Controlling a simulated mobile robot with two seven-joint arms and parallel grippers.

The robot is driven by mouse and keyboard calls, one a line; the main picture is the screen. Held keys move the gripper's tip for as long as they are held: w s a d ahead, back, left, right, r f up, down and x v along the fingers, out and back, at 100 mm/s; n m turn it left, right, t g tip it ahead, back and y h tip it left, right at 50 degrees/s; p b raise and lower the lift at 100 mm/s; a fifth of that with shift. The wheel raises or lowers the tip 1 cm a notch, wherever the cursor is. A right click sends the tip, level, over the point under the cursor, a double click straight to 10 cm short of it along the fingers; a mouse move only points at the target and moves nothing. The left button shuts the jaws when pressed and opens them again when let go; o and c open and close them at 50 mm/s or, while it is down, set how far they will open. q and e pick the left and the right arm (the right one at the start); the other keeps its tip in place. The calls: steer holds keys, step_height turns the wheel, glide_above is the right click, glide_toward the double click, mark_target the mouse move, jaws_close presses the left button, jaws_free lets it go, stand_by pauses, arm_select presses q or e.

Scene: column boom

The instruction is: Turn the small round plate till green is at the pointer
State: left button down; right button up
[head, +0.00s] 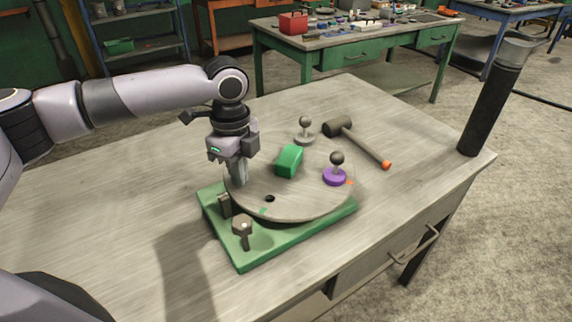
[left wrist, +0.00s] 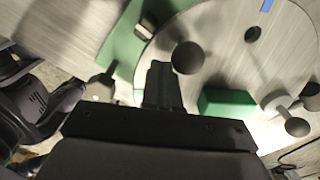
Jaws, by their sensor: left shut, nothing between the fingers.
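The round grey plate (head: 300,205) lies on a green base (head: 290,235). A small green mark (head: 263,210) is at its front rim, close to a dark hole (head: 270,198). An orange mark (head: 349,182) is at its right rim. In the left wrist view a blue mark (left wrist: 267,5) shows on the plate. A dark upright piece (head: 242,228) and a dark block (head: 224,205) stand at the base's left; I cannot tell which is the pointer. My left gripper (head: 239,180) is shut and empty over the plate's left part. My right gripper is out of view.
A green block (head: 289,161) and a purple-based knob (head: 335,175) stand on the plate. A grey knob (head: 304,132) is at its back. A mallet (head: 355,139) lies behind. A dark post (head: 490,105) stands at the right corner. The left tabletop (head: 90,215) is clear.

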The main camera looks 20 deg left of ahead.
arm_select(q)
steer(key=shift+w+a, duration=0.15)
steer(key=shift+a, duration=0.2)
steer(key=shift+w, duration=0.1)
steer(key=shift+w+a, duration=0.45)
steer(key=shift+a, duration=0.2)
steer(key=shift+w+a, duration=0.6)
steer(key=shift+w, duration=0.15)
stand_by(0.3)
steer(key=shift+w+a, duration=0.5)
steer(key=shift+w, duration=0.15)
